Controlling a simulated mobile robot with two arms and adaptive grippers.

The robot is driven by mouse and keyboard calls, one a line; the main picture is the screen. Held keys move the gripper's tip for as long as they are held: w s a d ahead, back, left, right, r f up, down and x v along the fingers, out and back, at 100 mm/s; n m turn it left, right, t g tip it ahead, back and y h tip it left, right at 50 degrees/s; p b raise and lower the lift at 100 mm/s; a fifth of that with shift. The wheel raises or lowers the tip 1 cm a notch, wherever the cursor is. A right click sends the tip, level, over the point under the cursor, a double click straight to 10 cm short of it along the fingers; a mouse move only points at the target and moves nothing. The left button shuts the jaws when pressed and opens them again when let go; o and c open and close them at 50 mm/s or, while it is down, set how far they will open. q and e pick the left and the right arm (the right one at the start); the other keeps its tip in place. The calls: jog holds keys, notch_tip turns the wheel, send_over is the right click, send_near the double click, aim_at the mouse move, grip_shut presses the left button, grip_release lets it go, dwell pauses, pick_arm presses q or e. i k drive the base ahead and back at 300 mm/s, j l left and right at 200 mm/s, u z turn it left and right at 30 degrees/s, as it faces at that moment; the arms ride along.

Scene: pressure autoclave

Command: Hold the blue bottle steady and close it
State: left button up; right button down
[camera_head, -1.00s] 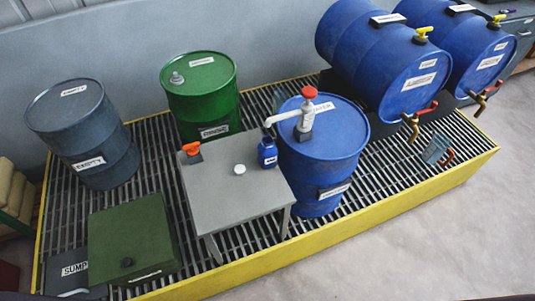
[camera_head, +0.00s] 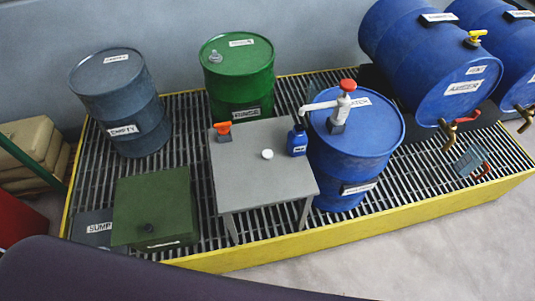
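A small blue bottle (camera_head: 297,142) with a white label stands upright at the right edge of a grey table. The spout of a white pump with a red knob (camera_head: 342,103) reaches over the bottle's top from the blue drum beside it. A small white round cap (camera_head: 267,154) lies on the table to the left of the bottle. Whether the bottle's mouth is open is too small to tell. Neither of my grippers is in view.
A blue drum (camera_head: 350,150) is close on the right, a green drum (camera_head: 238,80) behind. The table's front is bare.

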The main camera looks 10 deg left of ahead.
aim_at(296, 142)
jog(key=i+l+u, duration=0.1)
jog(key=l+u, duration=0.25)
jog(key=l, duration=0.45)
jog(key=l+u, duration=0.3)
jog(key=l, duration=0.5)
jog(key=l+u, duration=0.35)
jog(key=l, duration=0.5)
